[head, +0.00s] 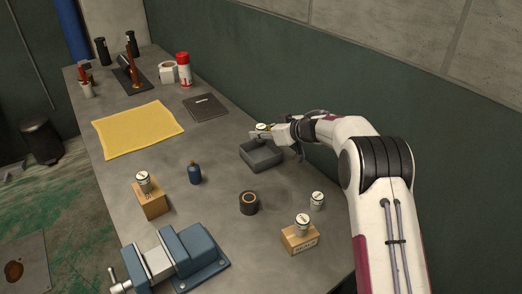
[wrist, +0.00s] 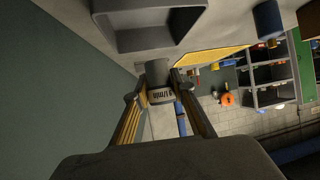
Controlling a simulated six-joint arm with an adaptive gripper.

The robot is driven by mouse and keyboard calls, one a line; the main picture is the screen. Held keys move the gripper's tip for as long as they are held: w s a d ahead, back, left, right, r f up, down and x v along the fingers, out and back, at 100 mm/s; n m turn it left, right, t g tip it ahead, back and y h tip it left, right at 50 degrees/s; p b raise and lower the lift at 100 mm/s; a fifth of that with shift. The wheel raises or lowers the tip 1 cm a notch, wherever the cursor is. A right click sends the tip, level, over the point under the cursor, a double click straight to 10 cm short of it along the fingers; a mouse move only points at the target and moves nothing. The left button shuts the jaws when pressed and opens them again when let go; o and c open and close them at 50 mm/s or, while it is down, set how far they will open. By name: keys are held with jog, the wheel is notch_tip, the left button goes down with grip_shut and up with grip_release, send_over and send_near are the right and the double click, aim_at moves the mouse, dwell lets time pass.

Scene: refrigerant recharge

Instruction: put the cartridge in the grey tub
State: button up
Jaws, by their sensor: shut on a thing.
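My gripper (head: 268,133) is shut on a white cartridge with a dark-marked top (head: 262,127). In the wrist view the same cartridge (wrist: 161,96) sits between the two fingers, with printed letters on its side. The grey tub (head: 262,162) is a square, open box on the bench, just in front of and below the held cartridge in the head view. In the wrist view the tub (wrist: 148,40) shows at the top, close to the cartridge. I cannot tell whether the cartridge is over the tub or beyond its far rim. The tub's floor is partly hidden.
Similar white cartridges stand on a left wooden block (head: 152,203), on a right block (head: 300,240) and on the bench (head: 317,201). A yellow cloth (head: 138,128) lies left; the wall is close behind.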

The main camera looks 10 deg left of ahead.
send_over(261, 158)
jog(key=shift+f, duration=2.15)
jog(key=shift+f, duration=1.85)
jog(key=shift+f, duration=0.15)
jog(key=o, duration=1.2)
jog(key=shift+c, duration=0.2)
jog(key=shift+r, duration=0.2)
